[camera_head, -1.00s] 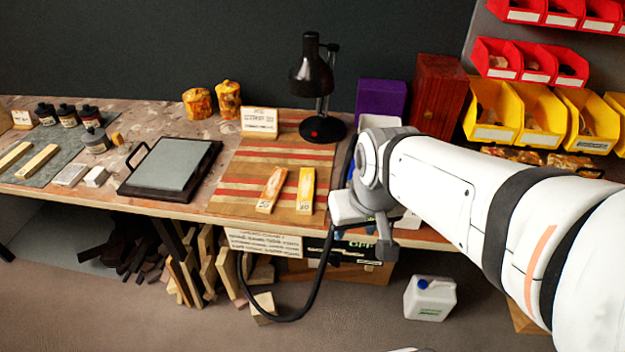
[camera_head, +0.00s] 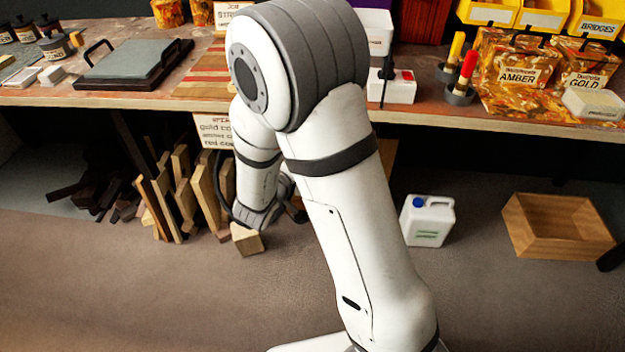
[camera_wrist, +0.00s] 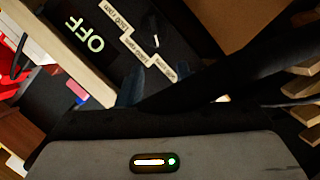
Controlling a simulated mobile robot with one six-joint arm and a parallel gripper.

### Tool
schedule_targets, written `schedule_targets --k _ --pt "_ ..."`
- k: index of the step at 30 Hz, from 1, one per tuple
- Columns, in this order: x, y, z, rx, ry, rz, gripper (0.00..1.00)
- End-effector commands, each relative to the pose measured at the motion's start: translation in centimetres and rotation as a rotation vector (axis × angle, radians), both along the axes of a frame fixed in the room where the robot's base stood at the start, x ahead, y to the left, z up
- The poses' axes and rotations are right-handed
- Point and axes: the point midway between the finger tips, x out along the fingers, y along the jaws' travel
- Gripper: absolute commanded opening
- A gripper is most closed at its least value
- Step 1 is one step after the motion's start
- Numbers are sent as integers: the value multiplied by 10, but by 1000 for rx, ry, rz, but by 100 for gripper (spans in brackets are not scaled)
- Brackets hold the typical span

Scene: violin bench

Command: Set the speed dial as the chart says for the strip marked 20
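My gripper (camera_head: 265,213) hangs below the bench's front edge in the head view, mostly hidden by my own arm. A dark panel (camera_wrist: 62,45) with pale letters "OFF" lies upper left there. Stepped white labels (camera_wrist: 137,42) with small writing, too blurred to read surely, lie beside it. The marked strips are hidden.
Wood offcuts (camera_head: 180,195) stand under the bench close to my gripper. A white canister (camera_head: 427,222) and a wooden box (camera_head: 556,228) are on the floor. A white box with a red switch (camera_head: 392,88) and jars with coloured handles (camera_head: 460,92) stand on the bench.

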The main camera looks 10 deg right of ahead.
Motion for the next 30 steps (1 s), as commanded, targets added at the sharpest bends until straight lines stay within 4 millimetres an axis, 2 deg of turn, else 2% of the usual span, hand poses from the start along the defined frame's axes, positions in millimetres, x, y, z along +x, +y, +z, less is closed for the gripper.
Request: schedule_targets --k 1,5,8,21,30 --pt "-3 -2 -16 -58 1 -20 33" --pt "-9 -7 -21 -150 -1 -57 33" --pt "-6 -12 -22 -168 -1 -66 33" --pt "43 -49 -34 -163 -3 -63 33" --pt "50 -53 -34 -165 -2 -57 33"
